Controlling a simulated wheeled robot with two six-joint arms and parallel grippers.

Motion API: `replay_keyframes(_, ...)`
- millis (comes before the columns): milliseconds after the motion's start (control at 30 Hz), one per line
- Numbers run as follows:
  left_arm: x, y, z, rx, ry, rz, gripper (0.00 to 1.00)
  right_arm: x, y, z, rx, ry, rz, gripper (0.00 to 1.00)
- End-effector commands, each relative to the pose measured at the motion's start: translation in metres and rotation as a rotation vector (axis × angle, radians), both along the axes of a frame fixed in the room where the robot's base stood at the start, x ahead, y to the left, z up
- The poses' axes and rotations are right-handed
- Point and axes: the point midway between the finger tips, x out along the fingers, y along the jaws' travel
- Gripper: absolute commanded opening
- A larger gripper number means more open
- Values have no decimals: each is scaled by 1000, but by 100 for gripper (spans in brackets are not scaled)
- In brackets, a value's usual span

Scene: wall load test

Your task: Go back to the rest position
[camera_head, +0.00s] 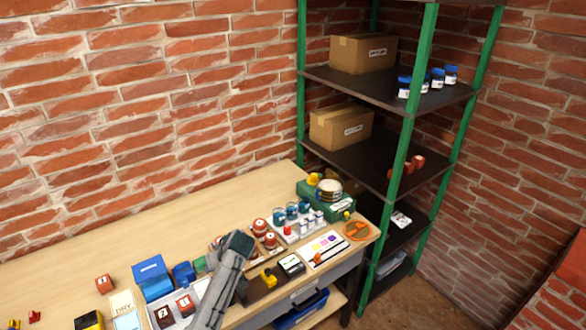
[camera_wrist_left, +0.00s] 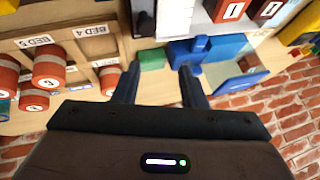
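My left gripper (camera_head: 238,243) is above the workbench (camera_head: 130,235), its arm rising from the bottom edge of the head view. In the left wrist view the left gripper (camera_wrist_left: 160,72) has its two dark fingers apart, with nothing between them. Below and beyond the fingers are a green block (camera_wrist_left: 151,59), blue pieces (camera_wrist_left: 190,50) and a wooden tray (camera_wrist_left: 90,47) marked "BED 4" with red cylinders (camera_wrist_left: 48,62). My right gripper is not in view.
A green-post shelf rack (camera_head: 400,175) stands at the bench's right end, holding cardboard boxes (camera_head: 362,54) and blue-lidded jars (camera_head: 404,87). The back of the bench along the brick wall is clear.

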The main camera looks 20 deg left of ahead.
Motion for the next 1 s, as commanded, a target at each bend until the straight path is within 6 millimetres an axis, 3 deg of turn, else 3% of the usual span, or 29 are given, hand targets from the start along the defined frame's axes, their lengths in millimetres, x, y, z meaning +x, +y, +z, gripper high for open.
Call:
replay_keyframes(167, -22, -5, -8, -18, 16, -42, 38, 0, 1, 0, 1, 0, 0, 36)
replay_keyframes(267, -57, -14, -17, -48, 38, -115, 38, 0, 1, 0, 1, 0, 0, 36)
replay_keyframes(433, -136, -38, -20, -116, 80, -297, 38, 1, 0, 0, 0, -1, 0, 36)
replay_keyframes(600, -213, -65, -4, -175, 109, -492, 38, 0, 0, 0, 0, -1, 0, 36)
replay_keyframes(700, -246, -77, 9, -199, 117, -583, 38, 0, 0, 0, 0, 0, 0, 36)
replay_keyframes(1000, -309, -101, 43, -241, 127, -759, 38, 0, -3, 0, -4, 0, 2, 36)
